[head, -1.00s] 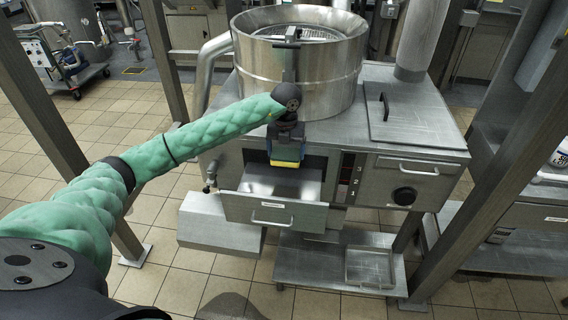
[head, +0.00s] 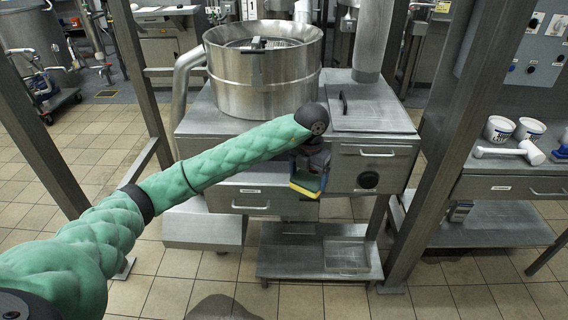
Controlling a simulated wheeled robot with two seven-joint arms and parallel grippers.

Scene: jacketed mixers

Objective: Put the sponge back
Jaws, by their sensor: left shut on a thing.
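My left arm reaches in from the left in the head view. Its gripper (head: 308,178) is shut on the sponge (head: 304,190), a small block with a yellow strip along its lower edge; the gripper hides part of it. My right gripper is out of view.
A drawer with a black knob (head: 368,180) is right of the sponge. A low steel shelf (head: 290,262) is below. The right bench holds white tubs (head: 499,130) and a white mallet (head: 515,151). Steel posts (head: 455,150) flank the mixer.

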